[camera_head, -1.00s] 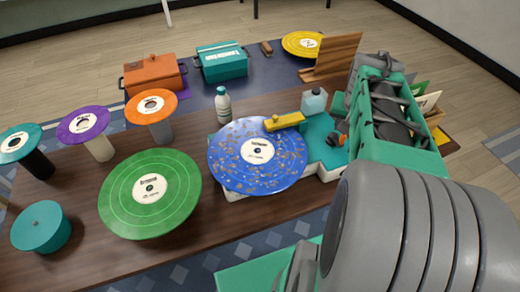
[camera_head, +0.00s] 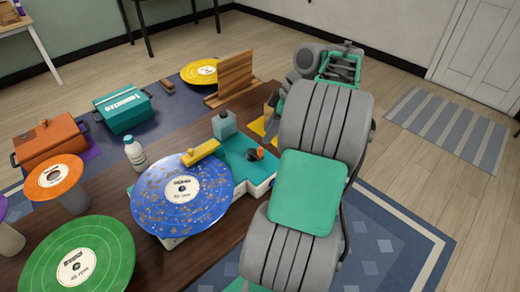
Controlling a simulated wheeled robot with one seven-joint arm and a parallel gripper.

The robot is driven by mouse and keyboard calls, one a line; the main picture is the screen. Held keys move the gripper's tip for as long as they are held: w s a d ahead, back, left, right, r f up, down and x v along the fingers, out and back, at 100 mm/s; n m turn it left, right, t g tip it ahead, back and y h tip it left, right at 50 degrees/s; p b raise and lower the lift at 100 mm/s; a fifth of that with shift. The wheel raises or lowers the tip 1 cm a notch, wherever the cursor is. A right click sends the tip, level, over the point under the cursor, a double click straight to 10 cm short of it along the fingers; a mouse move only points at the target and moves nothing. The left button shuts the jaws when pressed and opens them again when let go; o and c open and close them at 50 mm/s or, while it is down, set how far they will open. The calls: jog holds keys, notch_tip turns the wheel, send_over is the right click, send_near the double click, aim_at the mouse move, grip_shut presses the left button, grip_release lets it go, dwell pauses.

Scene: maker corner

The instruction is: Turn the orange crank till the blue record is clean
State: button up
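The blue record (camera_head: 165,215) lies flat on a teal cleaning machine (camera_head: 240,172) on the wooden table. Brown specks cover much of its blue face. A yellow bar (camera_head: 201,152) reaches over its far edge. My arm rises at the right of the machine, apart from the crank in the picture. Its far end, with a green frame (camera_head: 340,68), is beyond the table's right end. I cannot make out the fingers of my gripper.
A green record (camera_head: 105,240) and an orange record (camera_head: 70,168) on a stand are at the left. A white bottle (camera_head: 134,153) stands behind the blue record. An orange box (camera_head: 50,145), a teal case (camera_head: 125,110) and a wooden rack (camera_head: 240,80) are farther back.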

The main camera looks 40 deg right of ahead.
aim_at(261, 149)
jog(key=f+b, duration=0.1)
jog(key=f, duration=0.1)
jog(key=w+a+f+n, duration=0.1)
jog(key=f, duration=0.2)
jog(key=a+f+n+b, duration=0.1)
jog(key=f, duration=0.1)
jog(key=shift+w+a+f+b, duration=0.2)
jog(key=shift+f+b, duration=0.05)
jog(key=shift+b, duration=0.1)
grip_shut()
